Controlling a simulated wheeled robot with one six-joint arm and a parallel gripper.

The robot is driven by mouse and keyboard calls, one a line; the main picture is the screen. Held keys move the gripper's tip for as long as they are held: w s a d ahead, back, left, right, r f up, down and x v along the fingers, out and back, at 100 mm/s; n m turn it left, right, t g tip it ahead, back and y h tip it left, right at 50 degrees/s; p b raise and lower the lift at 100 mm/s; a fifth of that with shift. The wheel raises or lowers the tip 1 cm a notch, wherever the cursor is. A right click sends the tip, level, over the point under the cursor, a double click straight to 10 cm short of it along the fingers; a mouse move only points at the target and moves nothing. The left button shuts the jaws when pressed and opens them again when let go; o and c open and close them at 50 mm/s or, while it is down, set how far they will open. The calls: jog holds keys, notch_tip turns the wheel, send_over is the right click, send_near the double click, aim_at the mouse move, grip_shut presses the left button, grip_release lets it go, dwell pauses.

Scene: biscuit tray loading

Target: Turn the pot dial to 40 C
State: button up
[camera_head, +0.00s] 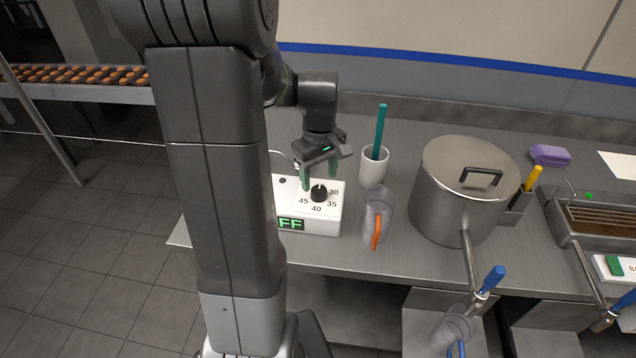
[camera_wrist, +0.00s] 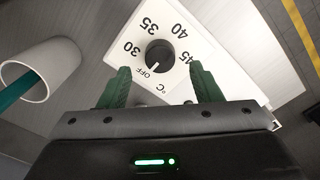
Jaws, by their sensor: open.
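The pot dial is a round black knob (camera_head: 319,193) on a white control box (camera_head: 334,222) with the numbers 30, 35, 40 and 45 and a green display whose visible letters read "FF". In the wrist view the knob (camera_wrist: 159,54) has its white pointer toward the OFF mark. My gripper (camera_head: 320,174) is open above the box, its green fingers pointing down. In the wrist view my gripper (camera_wrist: 160,85) has a finger on each side, just short of the knob, with nothing between them. The left part of the box is hidden behind my arm in the head view.
A white cup (camera_head: 373,168) with a teal stick stands right of the box. A large lidded steel pot (camera_head: 440,200) is farther right. The counter's front left is clear.

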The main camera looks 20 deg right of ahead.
aim_at(319, 190)
notch_tip(319, 190, down, 3)
jog(key=shift+w+r, duration=0.15)
jog(key=shift+f, duration=0.65)
jog(key=shift+c, duration=0.5)
jog(key=c, duration=0.9)
